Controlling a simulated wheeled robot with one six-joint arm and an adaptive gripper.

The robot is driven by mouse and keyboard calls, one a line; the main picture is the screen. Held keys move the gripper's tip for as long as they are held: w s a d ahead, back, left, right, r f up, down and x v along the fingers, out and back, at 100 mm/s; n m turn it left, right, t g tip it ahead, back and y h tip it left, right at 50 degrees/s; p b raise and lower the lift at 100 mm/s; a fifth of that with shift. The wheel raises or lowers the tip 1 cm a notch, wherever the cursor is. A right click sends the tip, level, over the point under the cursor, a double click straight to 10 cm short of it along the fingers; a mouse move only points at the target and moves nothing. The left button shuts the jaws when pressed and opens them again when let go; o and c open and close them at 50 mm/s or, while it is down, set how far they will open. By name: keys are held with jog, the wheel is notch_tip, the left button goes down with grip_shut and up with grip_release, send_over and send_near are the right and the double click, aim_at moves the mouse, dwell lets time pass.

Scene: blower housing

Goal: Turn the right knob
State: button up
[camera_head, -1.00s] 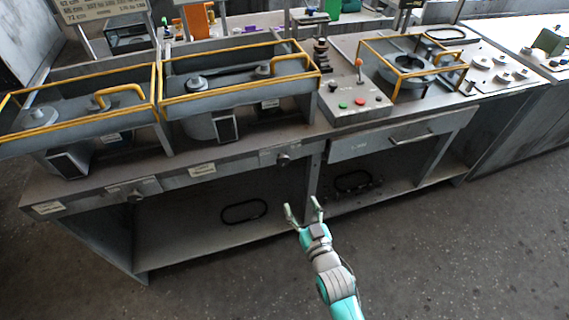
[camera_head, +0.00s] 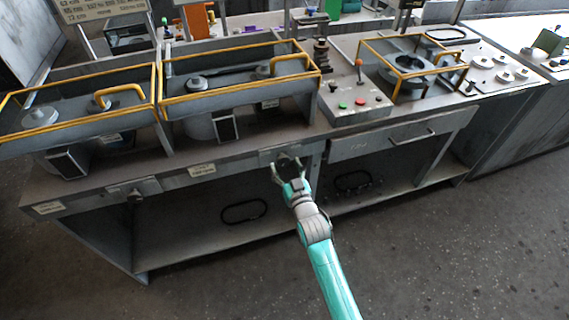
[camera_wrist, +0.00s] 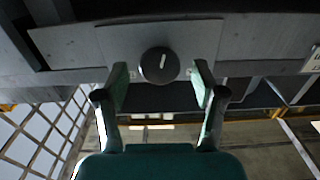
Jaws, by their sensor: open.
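The right knob (camera_wrist: 159,65) is a round black knob with a white mark, set on a grey plate (camera_wrist: 90,44) on the bench's front edge. In the wrist view it sits between the two fingers of my gripper (camera_wrist: 161,82), with a gap on each side. The fingers are open and do not appear to touch it. In the head view my gripper (camera_head: 287,164) is at the front rail, right of the middle, and largely hides this knob. The other knob (camera_head: 135,196) is on the same rail further left.
The grey workbench (camera_head: 230,168) has yellow-railed housings (camera_head: 240,95) on top. A drawer (camera_head: 390,140) is right of my gripper. Open shelves are below; the floor in front is clear.

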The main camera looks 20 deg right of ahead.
jog(key=shift+w, duration=0.75)
jog(key=c, duration=1.1)
jog(key=shift+c, duration=0.2)
jog(key=shift+m, duration=0.3)
jog(key=m, duration=0.3)
jog(key=shift+m, duration=1.9)
